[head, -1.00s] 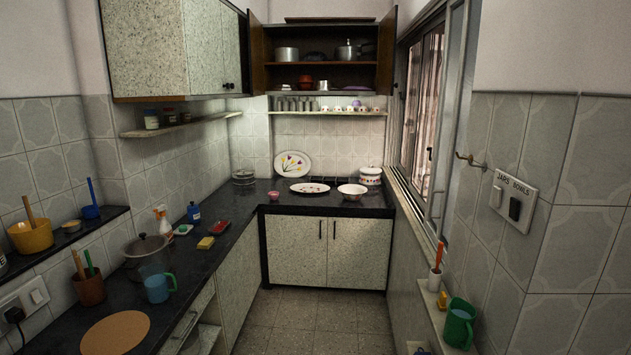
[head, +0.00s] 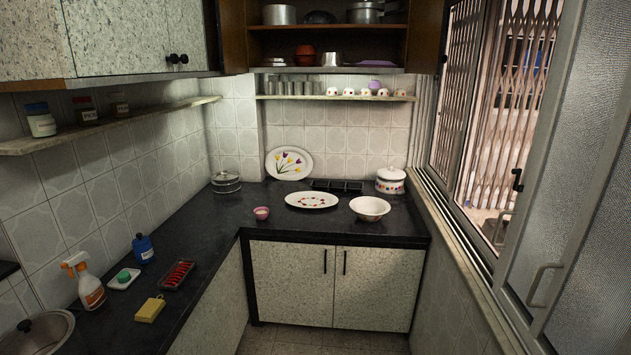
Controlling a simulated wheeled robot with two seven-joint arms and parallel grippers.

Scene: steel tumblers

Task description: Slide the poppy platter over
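An oval white platter with a ring of small red marks (head: 312,206) lies flat on the black back counter; it looks like the poppy platter, though the pattern is too small to be sure. A second oval platter with purple and yellow tulips (head: 289,178) leans upright against the tiled wall behind it. A white bowl (head: 370,213) stands just right of the flat platter, and a small pink bowl (head: 261,213) stands to its left. Neither of my grippers is in view.
A white lidded pot (head: 390,181) stands at the back right, beside a dark rack (head: 338,185). A stacked steel container (head: 226,182) is in the left corner. Steel tumblers (head: 289,88) line the shelf above. The left counter holds a spray bottle (head: 86,281) and yellow sponge (head: 149,309).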

